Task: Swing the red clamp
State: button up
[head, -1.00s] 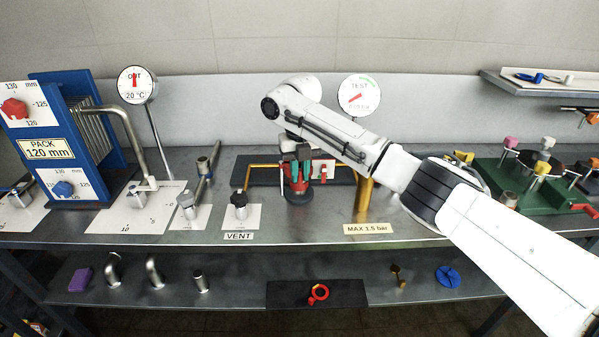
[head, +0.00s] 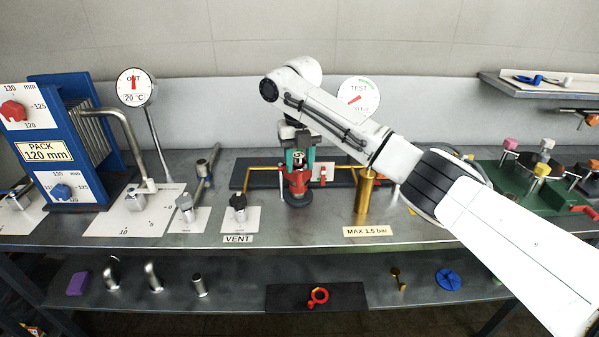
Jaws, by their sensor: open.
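A red clamp-like fitting (head: 298,185) stands upright on a dark round base on the bench, at the middle of the head view. My gripper (head: 299,165), with teal fingers, is open directly above its top, pointing down. The fingers overlap the fitting's upper part in the picture, and I cannot tell whether they touch it. A metal end shows between the fingers. A separate red ring clamp (head: 318,297) lies on a black mat on the lower shelf, well below my gripper.
A brass cylinder (head: 364,197) stands just right of the fitting, beneath my forearm. A white plate with a red lever (head: 323,172) is close behind it. The VENT valve (head: 239,207) is to the left. The bench front between the labels is clear.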

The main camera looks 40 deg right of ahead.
aim_at(300, 172)
notch_tip(300, 172, up, 7)
dwell(0.3)
dwell(0.4)
jog(key=a+f+m+y, duration=0.2)
jog(key=a+f+m, duration=0.2)
jog(key=a+f, duration=0.8)
jog(key=s+a+f+m+t+y, duration=0.2)
jog(key=s+a+f+m, duration=0.65)
jog(key=a+f, duration=0.25)
jog(key=s+a+f+m, duration=0.1)
jog(key=s+f+m, duration=0.5)
jog(key=s, duration=0.3)
jog(key=s+d+f+m+h, duration=0.1)
jog(key=s+d+m, duration=0.2)
jog(key=s, duration=0.5)
jog(key=s+d+f+m+h, duration=0.1)
jog(key=s+d+m, duration=0.2)
jog(key=s+m, duration=0.2)
jog(key=s+d+f+m+g+h, duration=0.1)
jog(key=s+d+f+m+h, duration=0.1)
jog(key=s, duration=0.9)
jog(key=d+m, duration=0.1)
jog(key=m, duration=0.1)
jog(key=shift+d+m, duration=0.35)
